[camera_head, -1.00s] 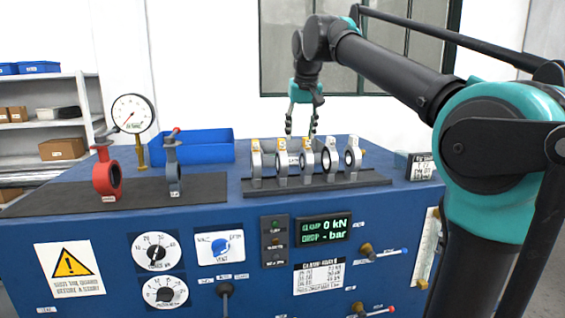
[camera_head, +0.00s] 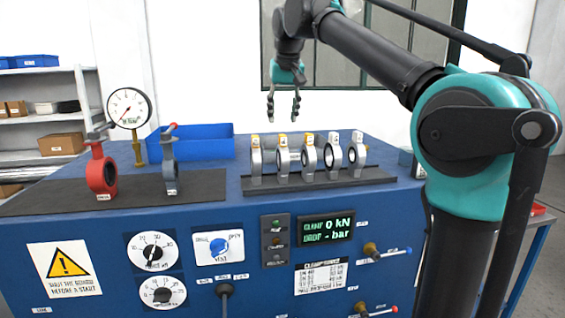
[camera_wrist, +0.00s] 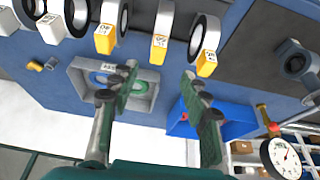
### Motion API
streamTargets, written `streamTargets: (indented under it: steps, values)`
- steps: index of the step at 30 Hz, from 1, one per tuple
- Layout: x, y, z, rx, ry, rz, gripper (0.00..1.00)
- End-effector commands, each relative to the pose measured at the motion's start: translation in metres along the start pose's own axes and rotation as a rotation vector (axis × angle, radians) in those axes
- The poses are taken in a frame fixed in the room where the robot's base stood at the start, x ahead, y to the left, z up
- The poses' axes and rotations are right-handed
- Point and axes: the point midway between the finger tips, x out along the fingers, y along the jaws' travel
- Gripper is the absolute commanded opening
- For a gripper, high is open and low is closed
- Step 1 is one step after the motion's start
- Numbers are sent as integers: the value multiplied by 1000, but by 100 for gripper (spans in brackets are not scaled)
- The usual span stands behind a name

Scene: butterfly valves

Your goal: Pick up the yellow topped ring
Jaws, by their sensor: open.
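Several grey rings stand upright in a row in a dark rack (camera_head: 330,181) on the blue bench. In the wrist view three have yellow tops: a left one (camera_wrist: 105,38), a middle one (camera_wrist: 159,48) and a right one (camera_wrist: 207,63). Two of the yellow tops show clearly in the head view, on the leftmost ring (camera_head: 256,158) and its neighbour (camera_head: 283,160). My gripper (camera_head: 283,117) is open and empty, pointing down above and apart from the row. Its two fingers (camera_wrist: 160,76) also show in the wrist view.
A blue tray (camera_head: 205,148) and a dial gauge (camera_head: 129,108) are behind the rack's left. A red valve (camera_head: 101,175) and a grey valve (camera_head: 170,176) stand on a dark mat. In the wrist view a grey frame (camera_wrist: 83,85) with a green insert lies near the rings.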

Motion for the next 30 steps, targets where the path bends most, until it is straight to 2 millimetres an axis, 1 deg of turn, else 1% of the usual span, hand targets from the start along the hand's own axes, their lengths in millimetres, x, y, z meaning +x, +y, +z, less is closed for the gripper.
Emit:
streamTargets:
  steps: [1,3,11,18,21,24,29,30]
  values:
    - [9,0,0,0,0,0,47]
    - [19,0,0,0,0,0,47]
    - [36,1,1,0,0,0,47]
    - [70,5,4,0,0,0,47]
    - [79,5,4,0,0,0,47]
    - [82,5,4,0,0,0,47]
    - [83,5,4,0,0,0,47]
    - [82,5,4,0,0,0,45]
